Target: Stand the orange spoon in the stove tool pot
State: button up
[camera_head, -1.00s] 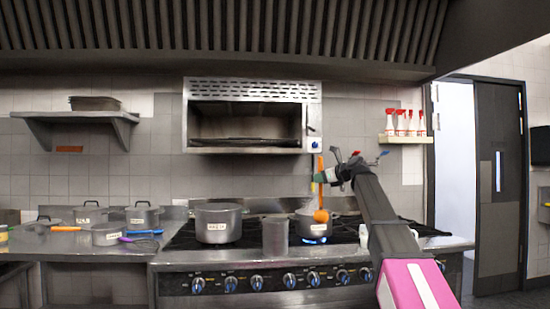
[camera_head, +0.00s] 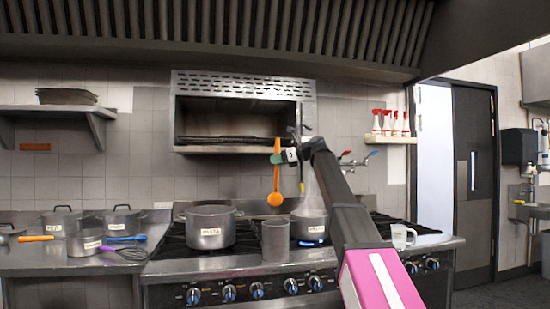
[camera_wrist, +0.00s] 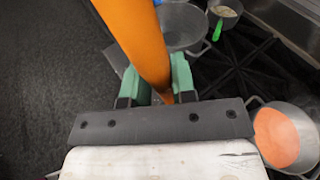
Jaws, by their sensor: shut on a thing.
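My gripper (camera_head: 284,157) is shut on the orange spoon (camera_head: 276,182) and holds it in the air above the stove. The spoon hangs nearly upright, with its round bowl at the bottom. In the head view the bowl appears above the rim of a tall plain grey cylinder (camera_head: 275,243), which looks like the tool pot, at the stove's front edge. A gap shows between them; their depth alignment is unclear. In the wrist view the orange handle (camera_wrist: 143,40) rises between the green fingers (camera_wrist: 163,88) and covers part of the scene; the tool pot cannot be clearly made out there.
A labelled pot (camera_head: 210,230) stands left of the cylinder. A steaming pot (camera_head: 309,226) stands to its right; the wrist view shows a pot with orange contents (camera_wrist: 277,138). Small pans and utensils crowd the left counter (camera_head: 40,262). A salamander grill (camera_head: 240,85) hangs above, behind the arm.

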send_over(275, 205)
jog(key=s+d, duration=0.1)
jog(key=s, duration=0.1)
jog(key=shift+f, duration=2.2)
jog(key=shift+w+a+f, duration=0.1)
jog(key=shift+w+f, duration=0.15)
jog(key=shift+f, duration=2.1)
jog(key=shift+w+d+f, duration=0.1)
jog(key=shift+w+f, duration=0.15)
jog(key=shift+f, duration=2.15)
jog(key=shift+w+a+f, duration=0.1)
jog(key=shift+w+f, duration=0.15)
jog(key=shift+f, duration=2.1)
jog(key=o, duration=1)
